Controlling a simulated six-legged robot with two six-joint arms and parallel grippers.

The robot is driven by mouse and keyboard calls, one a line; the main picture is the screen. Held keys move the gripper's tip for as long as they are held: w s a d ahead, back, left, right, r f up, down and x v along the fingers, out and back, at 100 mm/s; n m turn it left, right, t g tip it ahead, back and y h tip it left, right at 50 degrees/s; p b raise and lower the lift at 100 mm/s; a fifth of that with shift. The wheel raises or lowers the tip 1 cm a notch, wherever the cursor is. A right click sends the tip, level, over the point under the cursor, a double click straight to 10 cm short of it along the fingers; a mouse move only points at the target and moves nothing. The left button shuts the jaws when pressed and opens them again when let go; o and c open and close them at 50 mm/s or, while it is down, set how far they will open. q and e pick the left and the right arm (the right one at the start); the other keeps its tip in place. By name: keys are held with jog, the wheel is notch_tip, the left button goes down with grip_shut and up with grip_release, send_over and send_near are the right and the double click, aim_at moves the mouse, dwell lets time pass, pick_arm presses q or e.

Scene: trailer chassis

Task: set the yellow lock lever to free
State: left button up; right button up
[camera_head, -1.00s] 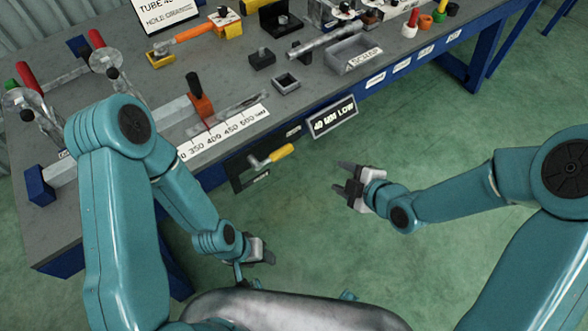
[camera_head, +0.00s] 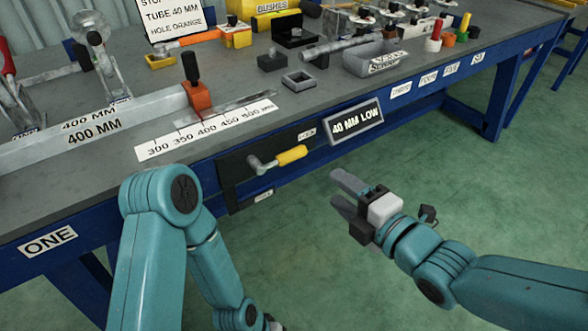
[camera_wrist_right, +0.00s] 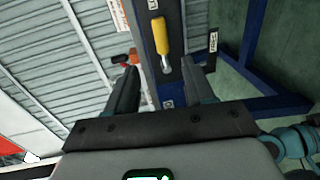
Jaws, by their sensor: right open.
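The yellow lock lever (camera_head: 292,155) sits on a black plate (camera_head: 235,178) on the bench's blue front edge. Its yellow grip points right from a metal pivot, toward a small upper label (camera_head: 307,134); another small label (camera_head: 263,195) lies below. Both labels are too small to read surely. My right gripper (camera_head: 338,189) is open and empty, right of and a little below the lever, apart from it. In the right wrist view the yellow grip (camera_wrist_right: 161,36) shows beyond and between the open fingers (camera_wrist_right: 160,85). My left gripper (camera_head: 271,323) barely shows at the bottom edge; its jaws are hidden.
A "40 MM LOW" sign (camera_head: 356,123) hangs right of the lever. The grey bench top (camera_head: 240,75) carries a scale strip (camera_head: 208,126), a scrap tray (camera_head: 384,57) and several tools. Open green floor (camera_head: 470,190) lies around my right gripper.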

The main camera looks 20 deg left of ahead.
aim_at(296, 158)
jog(key=b+x, duration=0.1)
jog(key=x, duration=1.5)
jog(key=shift+a+f, duration=0.1)
grip_shut()
